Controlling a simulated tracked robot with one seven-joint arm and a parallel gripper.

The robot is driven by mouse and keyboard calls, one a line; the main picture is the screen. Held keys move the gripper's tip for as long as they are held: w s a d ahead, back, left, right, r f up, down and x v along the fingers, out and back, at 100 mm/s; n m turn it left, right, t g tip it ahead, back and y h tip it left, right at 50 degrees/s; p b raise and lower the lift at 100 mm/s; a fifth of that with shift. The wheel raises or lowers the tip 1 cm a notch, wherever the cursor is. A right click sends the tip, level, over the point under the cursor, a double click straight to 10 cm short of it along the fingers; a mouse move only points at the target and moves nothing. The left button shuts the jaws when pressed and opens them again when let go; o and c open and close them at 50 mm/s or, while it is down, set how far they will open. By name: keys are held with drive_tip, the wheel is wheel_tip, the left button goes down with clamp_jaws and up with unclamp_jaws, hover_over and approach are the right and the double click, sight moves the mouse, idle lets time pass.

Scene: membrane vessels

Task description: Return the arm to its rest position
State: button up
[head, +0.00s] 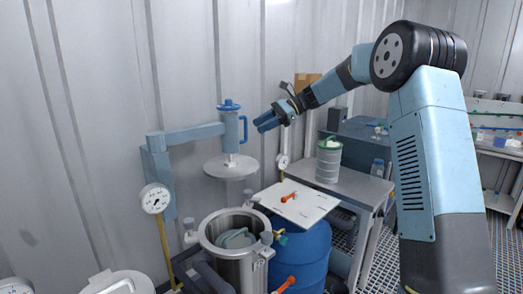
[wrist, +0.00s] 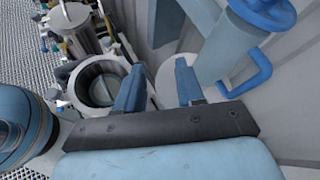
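My arm (head: 425,150) rises at the right of the head view and reaches left across the upper middle. My gripper (head: 262,124) hangs in the air just right of a blue-handled fitting (head: 230,125) on a wall bracket. In the wrist view, the two blue fingers of my gripper (wrist: 159,68) stand apart with nothing seen held between them. The fitting's blue handle (wrist: 262,72) is right of the fingers there. Whether the gripper touches the fitting is hard to tell; a gap seems to show.
A round lid plate (head: 231,168) hangs below the bracket. An open steel vessel (head: 236,222) stands under it; it also shows in the wrist view (wrist: 98,70). A white board (head: 310,208) lies on a blue drum (head: 302,250). A bench (head: 365,188) holds a grey canister (head: 328,165).

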drive_tip(key=s+d+f+n+t+h, duration=0.1)
drive_tip(key=s+d+n+h, duration=0.3)
drive_tip(key=s, duration=1)
drive_tip(key=s+d+f+n+t+h, duration=0.1)
drive_tip(key=s+d+n+t+h, duration=0.3)
drive_tip(key=s+d, duration=0.7)
drive_tip(key=s+d+f+n+t+h, duration=0.1)
drive_tip(key=s+d+n+t+h, duration=0.2)
drive_tip(key=s, duration=1.4)
drive_tip(key=shift+s+d+f+n+h, duration=0.2)
drive_tip(key=shift+s+d+n+h, duration=0.45)
drive_tip(key=shift+d, duration=1.7)
